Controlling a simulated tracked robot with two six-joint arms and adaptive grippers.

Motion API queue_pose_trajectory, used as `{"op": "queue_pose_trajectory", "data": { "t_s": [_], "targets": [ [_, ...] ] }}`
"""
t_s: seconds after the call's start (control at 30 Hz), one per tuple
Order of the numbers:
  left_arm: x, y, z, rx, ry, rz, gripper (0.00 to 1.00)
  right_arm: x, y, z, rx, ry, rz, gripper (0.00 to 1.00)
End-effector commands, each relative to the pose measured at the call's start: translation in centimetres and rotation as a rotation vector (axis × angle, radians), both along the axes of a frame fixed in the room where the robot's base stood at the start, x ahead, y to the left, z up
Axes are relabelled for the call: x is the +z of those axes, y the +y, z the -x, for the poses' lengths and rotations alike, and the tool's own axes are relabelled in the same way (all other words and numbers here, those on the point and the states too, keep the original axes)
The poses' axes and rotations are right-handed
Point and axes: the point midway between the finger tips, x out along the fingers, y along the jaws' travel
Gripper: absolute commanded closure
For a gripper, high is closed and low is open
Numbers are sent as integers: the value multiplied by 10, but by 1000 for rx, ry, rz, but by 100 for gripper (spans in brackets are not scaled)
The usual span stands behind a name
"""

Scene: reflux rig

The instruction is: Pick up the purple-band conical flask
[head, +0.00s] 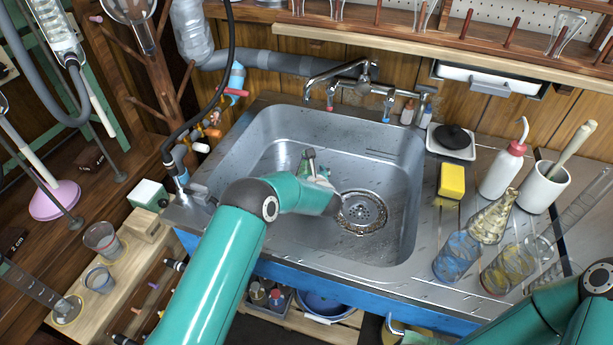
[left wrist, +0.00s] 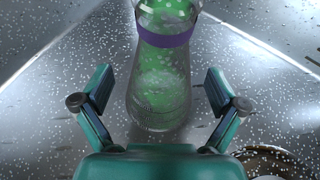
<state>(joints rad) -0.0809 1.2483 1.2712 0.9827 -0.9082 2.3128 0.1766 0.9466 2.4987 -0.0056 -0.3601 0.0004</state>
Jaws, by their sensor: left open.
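The purple-band conical flask (left wrist: 160,85) shows in the left wrist view, a clear, green-tinted glass with a purple band round its narrower upper part. Its wide end is towards me, between the two fingers of my left gripper (left wrist: 160,110). The fingers are open, with a gap on each side of the glass. In the head view my left gripper (head: 314,168) is low inside the sink basin, left of the drain. There the arm and gripper hide most or all of the flask. My right arm enters at the bottom right, and its gripper is not visible.
The steel sink (head: 405,215) surrounds my left gripper with its walls, and the tap (head: 350,75) stands behind. The basin's right side is clear.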

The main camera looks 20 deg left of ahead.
Motion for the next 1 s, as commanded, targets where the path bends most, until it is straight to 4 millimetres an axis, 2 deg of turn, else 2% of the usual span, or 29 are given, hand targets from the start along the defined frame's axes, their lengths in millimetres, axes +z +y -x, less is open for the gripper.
{"op": "queue_pose_trajectory", "data": {
  "t_s": [0.17,0.63,1.0],
  "targets": [
    [0,0,0,0,1,1,4,0,0,0,0,0,0,57],
    [1,-1,0,0,-2,1,80,0,0,0,0,0,0,57],
    [3,-1,0,0,-2,1,80,0,0,0,0,0,0,57]
  ]
}}
